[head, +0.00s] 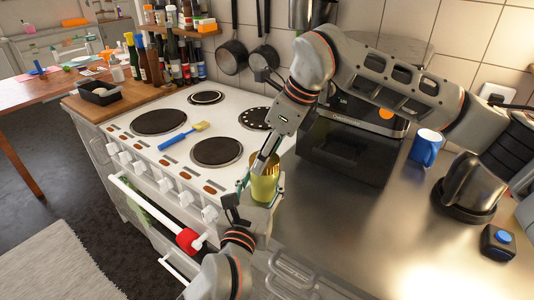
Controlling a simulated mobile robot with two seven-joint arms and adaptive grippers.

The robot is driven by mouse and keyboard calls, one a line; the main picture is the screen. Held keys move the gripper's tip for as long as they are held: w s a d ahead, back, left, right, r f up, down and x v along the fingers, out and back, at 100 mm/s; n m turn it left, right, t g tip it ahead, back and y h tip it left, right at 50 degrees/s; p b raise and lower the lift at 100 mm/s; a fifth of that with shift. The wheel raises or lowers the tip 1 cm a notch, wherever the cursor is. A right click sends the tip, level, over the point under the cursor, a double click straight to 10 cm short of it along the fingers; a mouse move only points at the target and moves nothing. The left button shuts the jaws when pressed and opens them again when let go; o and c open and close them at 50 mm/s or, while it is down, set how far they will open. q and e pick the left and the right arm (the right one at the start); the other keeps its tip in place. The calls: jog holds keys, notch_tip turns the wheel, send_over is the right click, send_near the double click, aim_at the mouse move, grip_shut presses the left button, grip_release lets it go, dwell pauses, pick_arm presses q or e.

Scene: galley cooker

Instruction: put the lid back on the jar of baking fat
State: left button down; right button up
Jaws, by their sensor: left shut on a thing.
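A yellow-green, cylindrical jar (264,188) is upright at the right front of the cooker, by the edge of the metal worktop. My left gripper (256,194) comes up from below and is shut on the jar. My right gripper (264,160) reaches down from above, its fingertips at the jar's top. The fingers partly cover the jar's rim. I cannot tell whether the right gripper is open or shut, or whether it holds anything. I cannot make out a separate lid.
A blue-handled brush (184,136) lies on the white cooker (180,112) between the hot plates. A dark oven-like appliance (345,150) stands behind the jar to the right. A blue mug (425,148) stands farther right. The metal worktop (350,225) is clear in front.

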jog(key=m+t+h, duration=0.1)
jog(key=m, duration=0.2)
jog(key=m+t, duration=0.1)
jog(key=m, duration=0.3)
jog(key=shift+s+a+r+h, duration=0.1)
jog(key=shift+s+a+h, duration=0.1)
jog(key=shift+h, duration=0.2)
jog(key=m+h, duration=0.1)
jog(key=m, duration=0.2)
jog(key=m+h, duration=0.1)
jog(key=m, duration=0.1)
jog(key=shift+a+m+t, duration=0.2)
jog(key=shift+m+t, duration=0.2)
jog(key=m+h, duration=0.1)
jog(key=m, duration=0.2)
jog(key=m+h, duration=0.1)
jog(key=m, duration=0.3)
jog(key=shift+w+a+g+h, duration=0.15)
jog(key=shift+g+h, duration=0.25)
jog(key=m, duration=0.3)
jog(key=m+g+h, duration=0.1)
jog(key=m, duration=0.2)
jog(key=shift+g, duration=0.3)
jog(key=o, duration=0.8)
